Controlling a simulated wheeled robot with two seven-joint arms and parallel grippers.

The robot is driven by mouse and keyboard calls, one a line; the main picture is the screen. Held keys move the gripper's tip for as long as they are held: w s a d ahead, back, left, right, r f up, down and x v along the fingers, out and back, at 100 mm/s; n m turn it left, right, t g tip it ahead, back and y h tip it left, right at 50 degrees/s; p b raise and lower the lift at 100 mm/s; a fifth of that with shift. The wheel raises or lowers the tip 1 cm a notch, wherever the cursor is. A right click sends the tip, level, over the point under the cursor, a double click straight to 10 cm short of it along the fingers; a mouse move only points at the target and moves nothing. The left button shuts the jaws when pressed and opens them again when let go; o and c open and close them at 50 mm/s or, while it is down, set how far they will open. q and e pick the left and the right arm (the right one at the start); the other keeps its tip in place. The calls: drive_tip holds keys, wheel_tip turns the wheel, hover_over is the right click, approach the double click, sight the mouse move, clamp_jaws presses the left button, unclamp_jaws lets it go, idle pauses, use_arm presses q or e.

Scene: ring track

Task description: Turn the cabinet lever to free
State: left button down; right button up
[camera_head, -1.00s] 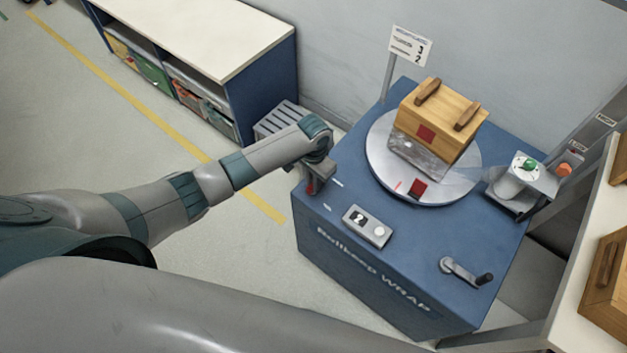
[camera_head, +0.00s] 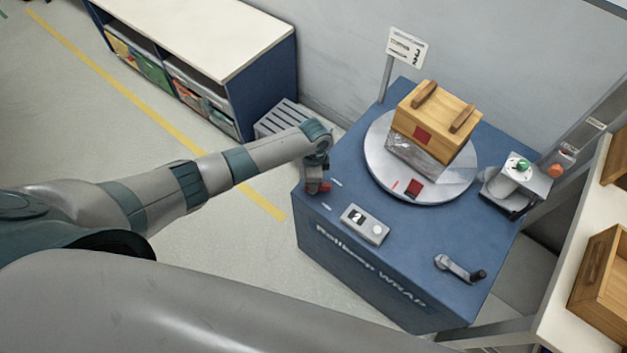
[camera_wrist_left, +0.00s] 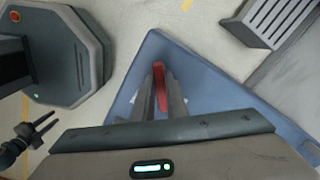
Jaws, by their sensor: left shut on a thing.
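The blue wrap cabinet (camera_head: 345,255) stands right of centre in the head view. A small red lever (camera_head: 326,187) is at the left edge of its top; it also shows in the left wrist view (camera_wrist_left: 159,88). My left gripper (camera_head: 318,187) is at that edge, shut on the red lever, with its fingers on both sides of it in the left wrist view (camera_wrist_left: 162,90). The gripper hides part of the lever and any marks under it. My right gripper (camera_wrist_left: 48,124) shows at the left of the wrist view, its two dark prongs apart and empty.
A turntable (camera_head: 380,180) on the cabinet carries a wooden crate (camera_head: 440,108). A display box (camera_head: 366,224), a crank with black knob (camera_head: 460,268) and a post unit (camera_head: 515,185) are also on top. A slatted grey box (camera_head: 285,116) stands close behind my left wrist.

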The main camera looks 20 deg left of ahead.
use_arm(q)
drive_tip(key=m, duration=0.4)
drive_tip(key=shift+m, duration=0.3)
drive_tip(key=shift+s+m, duration=0.1)
drive_tip(key=shift+m, duration=1.5)
drive_tip(key=c, duration=1.8)
unclamp_jaws()
drive_tip(key=shift+o, duration=0.2)
drive_tip(key=shift+r, duration=0.15)
wheel_tip(320, 180, up, 17)
drive_tip(key=b, duration=0.3)
drive_tip(key=shift+r, duration=0.1)
